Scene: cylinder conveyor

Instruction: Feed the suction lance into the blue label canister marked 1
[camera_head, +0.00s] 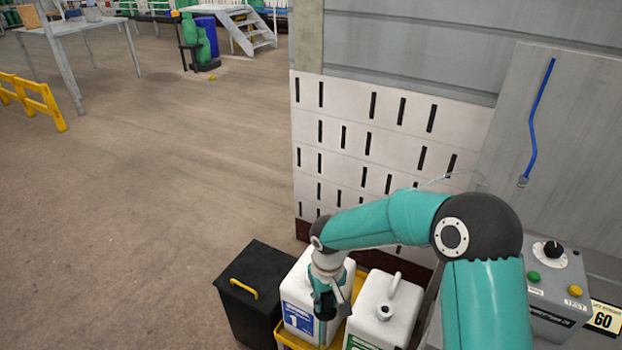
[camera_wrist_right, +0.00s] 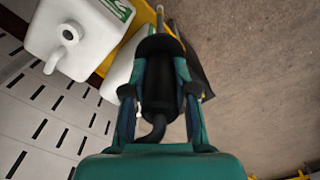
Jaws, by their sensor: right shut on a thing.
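The blue label canister (camera_head: 299,288) is white with a "1" on its blue label and stands in a yellow tray (camera_head: 284,340). My right gripper (camera_head: 326,304) is in front of this canister's right side in the head view. In the right wrist view the gripper (camera_wrist_right: 160,88) is shut on the black body of the suction lance (camera_wrist_right: 158,98). The lance's grey tube (camera_wrist_right: 160,20) points away from the gripper, and its end shows in front of the floor. A white canister (camera_wrist_right: 121,72) lies partly hidden behind the gripper. The blue label canister's opening is hidden. My left gripper is not in view.
A white canister with a green label (camera_head: 386,306) stands close on the right, its mouth open. A black bin (camera_head: 248,300) with a yellow handle stands on the left. A slotted white wall (camera_head: 380,140) is behind. A grey control box (camera_head: 555,285) is at right.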

